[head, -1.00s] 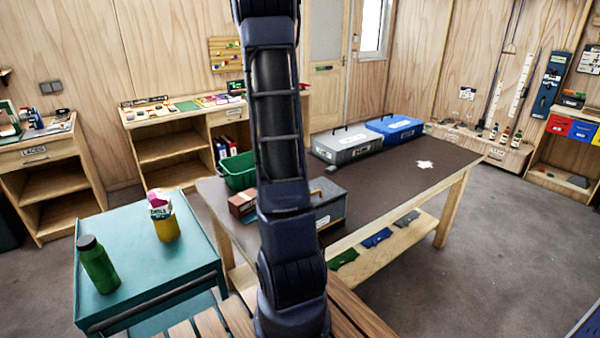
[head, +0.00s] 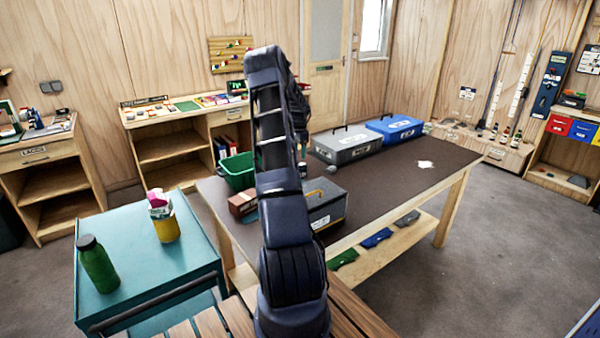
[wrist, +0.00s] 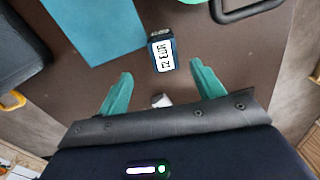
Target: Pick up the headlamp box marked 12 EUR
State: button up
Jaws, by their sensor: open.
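The headlamp box (wrist: 161,53) is a small dark blue box with a white label reading 12 EUR, lying on the brown tabletop in the wrist view. My gripper (wrist: 161,70) is open, its two teal fingers spread apart to either side and just short of the box, with nothing held. A small white object (wrist: 161,100) shows between the fingers, close to the palm. In the head view my arm stands in front of the table and hides the box; the fingers cannot be made out there.
A flat blue sheet (wrist: 98,28) lies left of the box. A dark case (wrist: 18,48) is at the left edge. The table's right part is mostly clear.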

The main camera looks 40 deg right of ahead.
jog(key=shift+d+f, duration=0.3)
jog(key=shift+f, duration=0.3)
notch_tip(320, 180, down, 5)
jog(key=shift+f, duration=0.1)
jog(key=shift+w+d+f, duration=0.1)
jog(key=shift+f, duration=1.15)
jog(key=shift+w+f, duration=0.1)
jog(key=shift+f, duration=1.15)
jog(key=c, duration=1.1)
jog(key=shift+r, duration=0.15)
